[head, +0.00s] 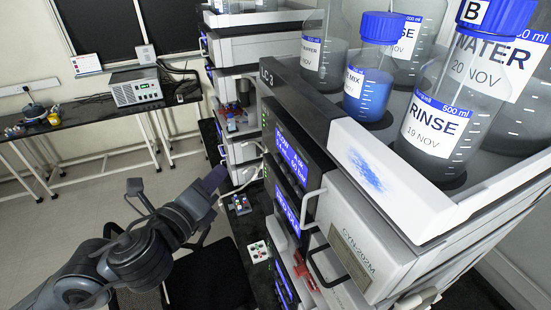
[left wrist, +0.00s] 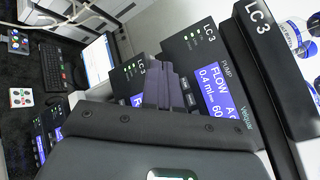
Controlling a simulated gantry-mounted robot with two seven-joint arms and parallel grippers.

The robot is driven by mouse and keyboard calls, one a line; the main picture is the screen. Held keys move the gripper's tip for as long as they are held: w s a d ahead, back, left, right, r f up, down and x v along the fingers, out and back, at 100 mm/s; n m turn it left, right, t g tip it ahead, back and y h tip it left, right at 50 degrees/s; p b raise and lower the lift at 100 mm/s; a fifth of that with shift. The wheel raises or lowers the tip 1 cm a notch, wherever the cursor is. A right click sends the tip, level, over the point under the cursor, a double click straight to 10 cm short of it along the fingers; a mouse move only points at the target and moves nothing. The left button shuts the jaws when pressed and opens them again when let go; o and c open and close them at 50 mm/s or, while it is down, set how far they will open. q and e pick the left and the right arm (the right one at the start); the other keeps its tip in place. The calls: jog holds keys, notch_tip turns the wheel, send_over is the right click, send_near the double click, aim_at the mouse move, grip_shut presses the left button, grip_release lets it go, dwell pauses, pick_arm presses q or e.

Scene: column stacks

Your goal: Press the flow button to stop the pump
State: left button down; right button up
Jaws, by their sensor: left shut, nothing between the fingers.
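The pump (left wrist: 240,105) is a dark panel on the LC 3 stack, labelled PUMP, with a lit blue display (left wrist: 214,88) reading FLOW and 0.4 ml. In the head view its stack shows a blue display (head: 292,156) near the top. Small keys sit beside the display in the left wrist view, partly behind my fingers; I cannot tell which is the flow button. My left gripper (head: 216,180) is shut and empty, left of the stack and apart from it. Its fingers (left wrist: 160,82) point toward the panels in the left wrist view. My right gripper is not in view.
Bottles, including a blue-filled one (head: 368,95) and RINSE (head: 445,125), stand on top of the stack. White handles (head: 311,205) stick out from its front. Small button boxes (head: 239,204) lie on the black bench. A second stack stands behind, and a side table (head: 90,115) at the left.

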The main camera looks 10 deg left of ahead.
aim_at(277, 159)
pick_arm(q)
jog(key=shift+d, duration=0.1)
jog(key=w+d+b, duration=0.3)
jog(key=w+d, duration=0.2)
jog(key=d, duration=0.2)
jog(key=shift+b, duration=0.35)
dwell(0.9)
dwell(0.8)
jog(key=shift+w+d, duration=0.1)
jog(key=shift+w, duration=0.05)
dwell(0.3)
jog(key=shift+w+d+b, duration=0.15)
jog(key=shift+d+b, duration=0.1)
jog(key=shift+b, duration=0.05)
